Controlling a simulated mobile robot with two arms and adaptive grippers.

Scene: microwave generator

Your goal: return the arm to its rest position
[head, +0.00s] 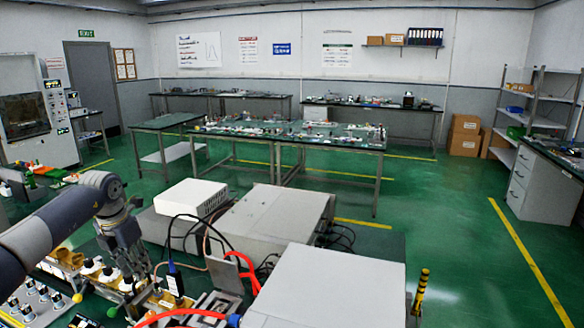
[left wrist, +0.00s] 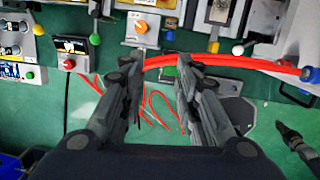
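My left arm (head: 60,222) reaches in from the left in the head view. Its gripper (head: 136,268) points down over the crowded bench at the lower left, near white-capped parts. In the left wrist view the two fingers of my left gripper (left wrist: 158,72) stand apart with nothing held between them. A red hose (left wrist: 232,61) passes across just beyond the fingertips; whether it touches a finger, I cannot tell. My right gripper does not show clearly in either view.
A white box (head: 190,198) and large pale equipment cases (head: 265,222) stand to the right of my gripper. Black cables and a red hose (head: 243,268) lie between them. A yellow-black post (head: 421,290) stands at the right. The green floor (head: 450,225) beyond is clear.

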